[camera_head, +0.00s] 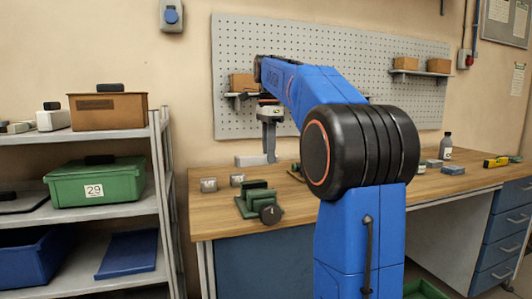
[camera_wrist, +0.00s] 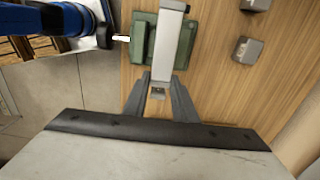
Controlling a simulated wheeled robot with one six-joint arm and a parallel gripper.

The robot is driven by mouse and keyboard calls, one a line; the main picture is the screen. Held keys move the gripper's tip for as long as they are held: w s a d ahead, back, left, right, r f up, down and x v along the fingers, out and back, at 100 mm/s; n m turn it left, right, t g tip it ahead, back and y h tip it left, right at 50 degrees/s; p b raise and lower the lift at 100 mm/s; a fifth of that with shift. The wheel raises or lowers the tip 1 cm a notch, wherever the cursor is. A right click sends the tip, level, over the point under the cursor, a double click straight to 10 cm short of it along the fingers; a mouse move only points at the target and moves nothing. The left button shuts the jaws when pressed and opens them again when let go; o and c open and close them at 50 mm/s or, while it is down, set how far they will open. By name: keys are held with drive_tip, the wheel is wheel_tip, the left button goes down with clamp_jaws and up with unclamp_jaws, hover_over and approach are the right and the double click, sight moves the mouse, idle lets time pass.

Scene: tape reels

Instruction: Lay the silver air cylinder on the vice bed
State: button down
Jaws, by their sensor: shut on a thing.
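The silver air cylinder (camera_head: 250,160) is a long pale grey bar. My gripper (camera_head: 270,158) is shut on it and points down. In the wrist view the cylinder (camera_wrist: 170,38) runs away from between my fingertips (camera_wrist: 158,92) and lies across the view of the green vice (camera_wrist: 139,45), hiding part of its middle. In the head view the vice (camera_head: 250,203), with two upright jaws and a dark round knob, stands on the bench below the cylinder. The cylinder appears held above the vice, apart from it. The vice bed is mostly hidden by the jaws and the cylinder.
Two small grey blocks (camera_head: 208,185) (camera_head: 237,180) stand on the wooden bench (camera_head: 215,215) left of the vice. A dark bottle (camera_head: 446,146) and other small items are at the right. A shelf rack (camera_head: 157,175) with bins stands left of the bench. A pegboard (camera_head: 235,60) is behind.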

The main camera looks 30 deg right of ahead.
drive_tip(key=shift+f, duration=3.9)
drive_tip(key=shift+s+f, duration=0.2)
drive_tip(key=shift+f, duration=0.75)
drive_tip(key=c, duration=1.4)
unclamp_jaws()
drive_tip(key=shift+s, duration=0.1)
drive_tip(key=shift+o, duration=0.2)
drive_tip(key=shift+r, duration=0.55)
wheel_tip(320, 180, up, 18)
drive_tip(key=shift+s, duration=0.25)
drive_tip(key=shift+a, duration=0.1)
